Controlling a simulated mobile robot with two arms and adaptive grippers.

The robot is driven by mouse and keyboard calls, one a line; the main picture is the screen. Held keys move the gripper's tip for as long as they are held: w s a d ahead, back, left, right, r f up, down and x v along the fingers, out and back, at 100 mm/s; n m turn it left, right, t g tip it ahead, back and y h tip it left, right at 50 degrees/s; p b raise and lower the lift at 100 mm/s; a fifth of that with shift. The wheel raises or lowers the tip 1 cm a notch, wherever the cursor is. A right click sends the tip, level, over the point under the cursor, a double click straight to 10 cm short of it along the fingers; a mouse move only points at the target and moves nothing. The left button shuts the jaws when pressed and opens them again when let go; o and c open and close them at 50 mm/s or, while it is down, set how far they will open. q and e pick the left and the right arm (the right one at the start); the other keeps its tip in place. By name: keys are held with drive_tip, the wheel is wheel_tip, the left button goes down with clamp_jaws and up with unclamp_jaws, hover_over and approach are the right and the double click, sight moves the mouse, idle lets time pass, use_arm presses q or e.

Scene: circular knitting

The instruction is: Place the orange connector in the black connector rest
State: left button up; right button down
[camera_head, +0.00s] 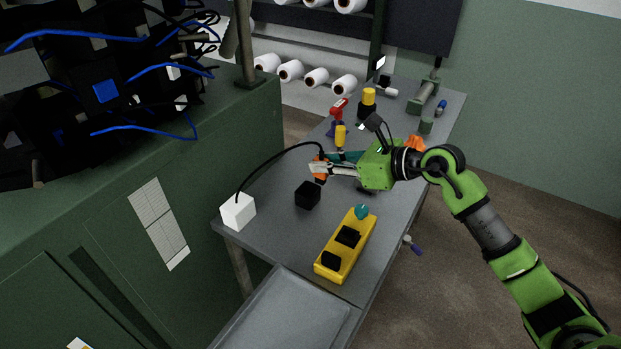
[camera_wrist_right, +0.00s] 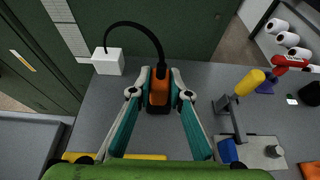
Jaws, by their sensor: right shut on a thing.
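The orange connector (camera_head: 320,169) is held between the fingers of my right gripper (camera_head: 318,169), above the grey table. It also shows in the right wrist view (camera_wrist_right: 159,91), between the two fingertips. A black cable arches from it to a white box (camera_head: 238,211). The black connector rest (camera_head: 308,196), a small dark block, stands on the table just below and slightly left of the connector in the head view. The connector appears apart from it. In the right wrist view I cannot tell the rest from the connector's dark parts. My left gripper is not in view.
A yellow box with black parts and a teal knob (camera_head: 335,262) lies at the table's near side. A green machine (camera_head: 120,180) borders the table's left.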

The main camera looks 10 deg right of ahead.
drive_tip(key=w+a+f, duration=0.1)
drive_tip(key=f, duration=0.1)
drive_tip(key=w+f+p, duration=0.1)
drive_tip(key=f, duration=0.2)
drive_tip(key=w+a+f, duration=0.1)
drive_tip(key=f, duration=0.1)
drive_tip(key=shift+w+a+f, duration=0.1)
drive_tip(key=shift+a+f, duration=0.2)
drive_tip(key=shift+f, duration=0.4)
